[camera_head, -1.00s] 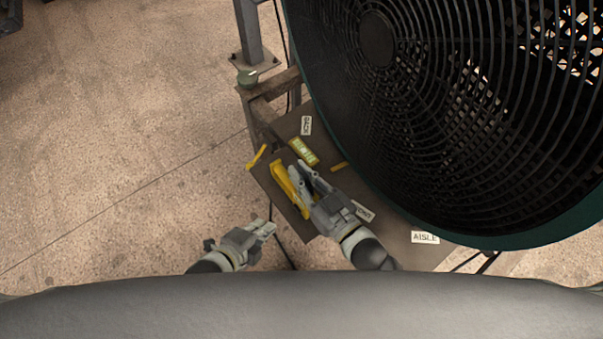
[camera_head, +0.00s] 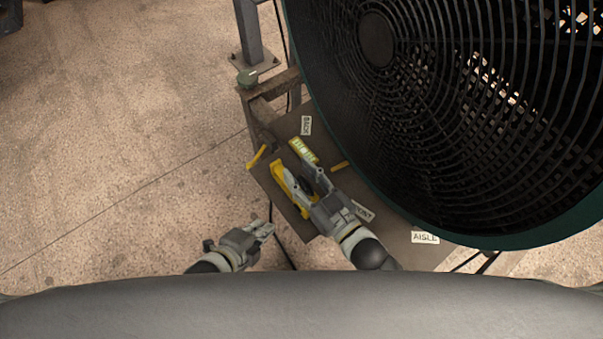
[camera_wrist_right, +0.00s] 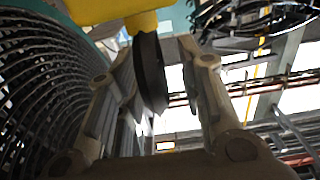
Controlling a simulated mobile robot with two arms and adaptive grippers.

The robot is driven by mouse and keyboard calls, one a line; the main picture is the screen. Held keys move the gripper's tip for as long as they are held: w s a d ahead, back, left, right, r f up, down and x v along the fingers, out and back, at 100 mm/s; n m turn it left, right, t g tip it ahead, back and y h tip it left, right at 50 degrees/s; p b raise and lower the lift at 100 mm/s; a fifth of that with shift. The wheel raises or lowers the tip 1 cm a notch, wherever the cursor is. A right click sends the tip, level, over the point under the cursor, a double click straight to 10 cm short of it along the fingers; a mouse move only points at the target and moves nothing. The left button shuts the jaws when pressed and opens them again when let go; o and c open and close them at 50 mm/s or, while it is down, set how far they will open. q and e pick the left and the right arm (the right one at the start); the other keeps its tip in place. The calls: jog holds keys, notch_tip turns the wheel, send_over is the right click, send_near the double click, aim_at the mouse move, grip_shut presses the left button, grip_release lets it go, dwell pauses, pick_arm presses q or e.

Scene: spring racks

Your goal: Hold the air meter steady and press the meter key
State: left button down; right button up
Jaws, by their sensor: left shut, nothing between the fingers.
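The air meter shows in the head view as a yellow body (camera_head: 277,182) with a yellow-green panel (camera_head: 302,149) just above it; I cannot tell whether the two are one piece. My right gripper (camera_head: 307,178) is at the yellow body, its fingers apart with a dark part between them. In the right wrist view, a yellow part (camera_wrist_right: 118,8) is at the top and a dark neck (camera_wrist_right: 150,72) hangs between the spread fingers, nearer the left one, with a gap at the right. My left gripper (camera_head: 268,228) is shut and empty, below the board's left edge. The meter key is not clearly visible.
A large dark fan grille (camera_head: 450,110) with a green rim fills the upper right. The dark board (camera_head: 400,245) carries BACK (camera_head: 306,125) and AISLE (camera_head: 425,237) labels and small yellow strips. A metal post (camera_head: 248,35) stands behind. Open floor lies left.

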jog(key=v, duration=1.2)
